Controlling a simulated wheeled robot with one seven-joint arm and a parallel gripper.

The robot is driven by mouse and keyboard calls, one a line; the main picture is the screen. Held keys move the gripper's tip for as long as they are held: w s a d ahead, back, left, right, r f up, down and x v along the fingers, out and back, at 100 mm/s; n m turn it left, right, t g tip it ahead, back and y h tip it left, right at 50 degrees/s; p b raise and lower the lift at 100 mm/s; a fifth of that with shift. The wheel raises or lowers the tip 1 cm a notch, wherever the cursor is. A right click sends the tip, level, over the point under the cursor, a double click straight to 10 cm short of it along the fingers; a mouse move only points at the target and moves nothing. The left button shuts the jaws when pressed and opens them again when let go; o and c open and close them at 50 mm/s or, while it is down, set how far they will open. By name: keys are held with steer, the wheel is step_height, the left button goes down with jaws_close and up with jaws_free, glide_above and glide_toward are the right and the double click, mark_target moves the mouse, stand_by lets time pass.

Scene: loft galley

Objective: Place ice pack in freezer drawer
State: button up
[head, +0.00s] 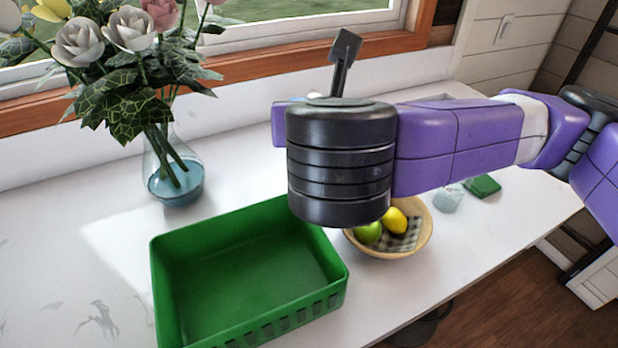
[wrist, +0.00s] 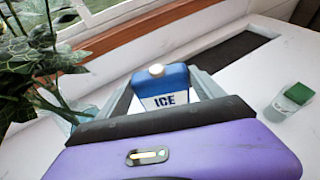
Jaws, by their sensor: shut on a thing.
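The ice pack (wrist: 163,84) is a blue block with a white cap and a white label reading ICE. In the wrist view it stands between the two grey fingers of my gripper (wrist: 165,95), which is shut on it. Its lower part is hidden behind the gripper body. In the head view my arm hides the fingers and nearly all of the pack. An open green bin (head: 322,255) with slots along its front wall sits on the counter, in front of and below my arm, and looks empty. I cannot tell whether it is the freezer drawer; no other drawer shows clearly.
A glass vase (head: 175,183) of roses stands at the back left. A wooden bowl (head: 425,240) with fruit is right of the bin. A dark recess (wrist: 238,58) shows behind the pack.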

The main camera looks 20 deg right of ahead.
step_height(320, 180, down, 13)
steer(key=shift+f+p, duration=0.2)
steer(key=shift+p, duration=0.2)
steer(key=shift+d, duration=0.1)
steer(key=shift+f, duration=0.2)
steer(key=o, duration=2.1)
